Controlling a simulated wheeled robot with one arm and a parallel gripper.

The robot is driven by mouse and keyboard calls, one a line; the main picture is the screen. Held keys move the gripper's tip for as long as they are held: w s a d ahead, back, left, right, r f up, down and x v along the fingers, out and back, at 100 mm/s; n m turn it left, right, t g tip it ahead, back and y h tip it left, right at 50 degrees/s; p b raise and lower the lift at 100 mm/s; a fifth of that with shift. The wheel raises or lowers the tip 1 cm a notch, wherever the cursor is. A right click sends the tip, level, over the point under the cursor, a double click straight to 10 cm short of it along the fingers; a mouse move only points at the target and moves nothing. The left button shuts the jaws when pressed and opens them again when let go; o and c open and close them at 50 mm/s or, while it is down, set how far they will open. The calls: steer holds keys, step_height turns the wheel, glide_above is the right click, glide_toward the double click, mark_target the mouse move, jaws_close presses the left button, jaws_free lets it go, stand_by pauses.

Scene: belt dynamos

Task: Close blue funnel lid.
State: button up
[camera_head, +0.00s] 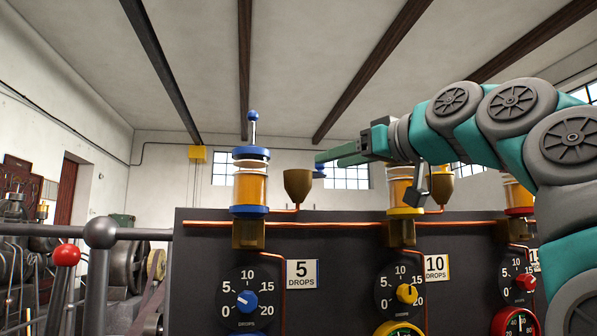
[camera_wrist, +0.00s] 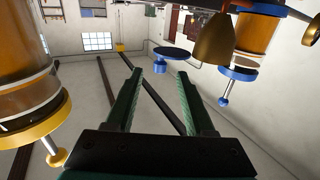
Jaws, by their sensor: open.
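The brown blue-oiler funnel (camera_head: 298,185) stands right of the blue-capped oiler (camera_head: 250,185); it also shows in the wrist view (camera_wrist: 214,40), where the picture is upside down. The blue funnel lid (camera_wrist: 172,53) is a round disc with a small blue knob, swung out to the side of the funnel mouth, so the funnel is uncovered. In the head view the lid (camera_head: 319,174) is a small blue patch just below my fingertips. My gripper (camera_wrist: 160,73) is open and empty, its two green fingers either side of the knob, which lies near the fingertips. Contact cannot be told.
A yellow-banded oiler (camera_head: 402,190) with its own funnel (camera_head: 441,187) stands below my arm. The dark panel (camera_head: 330,275) carries dials and a copper pipe (camera_head: 340,223). The blue oiler's knobbed rod (camera_head: 253,125) rises left of the funnel. The air above the funnel is free.

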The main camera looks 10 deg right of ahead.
mark_target(316, 165)
steer(key=shift+p+x, duration=0.55)
steer(key=shift+x, duration=3.55)
steer(key=shift+c, duration=0.3)
jaws_close()
